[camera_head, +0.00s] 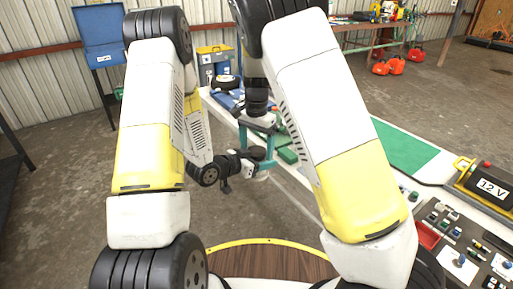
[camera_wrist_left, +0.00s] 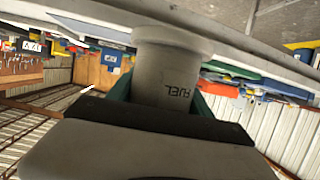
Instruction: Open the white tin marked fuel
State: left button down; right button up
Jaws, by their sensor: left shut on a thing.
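The white tin marked FUEL (camera_wrist_left: 165,75) fills the middle of the left wrist view, with its lettering upside down there. A wide rim shows at its upper end in that view; its other end is hidden behind my gripper. My left gripper (camera_head: 262,166) is shut on the tin, with teal fingers (camera_wrist_left: 198,108) on its sides. In the head view only a small pale part of the tin (camera_head: 262,177) shows below the fingers. My right gripper (camera_head: 257,140) points down just above the left one, its teal fingers apart. Whether it touches the tin's top is hidden.
A long white bench (camera_head: 436,193) with a green mat (camera_head: 400,148) runs along the right. It carries a 12 V battery box (camera_head: 489,186) and several small parts. A round wooden top (camera_head: 265,262) with a yellow rim is near my base. Open concrete floor lies left.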

jog(key=shift+r, duration=0.1)
notch_tip(320, 180, up, 4)
jog(key=shift+r, duration=0.15)
jog(key=shift+c, duration=0.4)
notch_tip(320, 180, up, 3)
jog(key=m, duration=0.4)
jog(key=shift+m, duration=0.3)
notch_tip(320, 180, down, 8)
jog(key=shift+r, duration=0.25)
jog(key=c, duration=1.5)
jog(key=shift+o, duration=0.2)
jog(key=n, duration=0.2)
jog(key=shift+n, duration=0.3)
